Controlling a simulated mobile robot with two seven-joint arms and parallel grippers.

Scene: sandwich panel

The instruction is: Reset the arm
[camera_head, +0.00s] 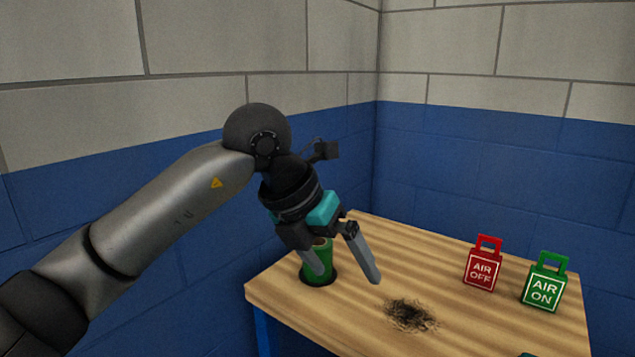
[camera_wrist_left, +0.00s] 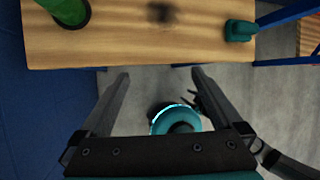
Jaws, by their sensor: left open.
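My left arm reaches in from the left in the head view. Its left gripper (camera_head: 346,272) is open and empty, with its two grey fingers apart, and it shows in front of a green cylinder. In the left wrist view the open fingers of the left gripper (camera_wrist_left: 160,78) have nothing between them but floor and a teal round part that seems to be mine. The wooden table (camera_head: 290,290) is below and beyond the gripper; its edge crosses the top of the wrist view (camera_wrist_left: 120,50). My right gripper is not clearly seen.
The green cylinder (camera_head: 322,268) stands in a dark round hole in the table. A dark scorched patch (camera_head: 410,315) lies mid-table. A red "AIR OFF" tag (camera_head: 482,271) and a green "AIR ON" tag (camera_head: 544,290) stand at the right. Blue and grey block walls are behind.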

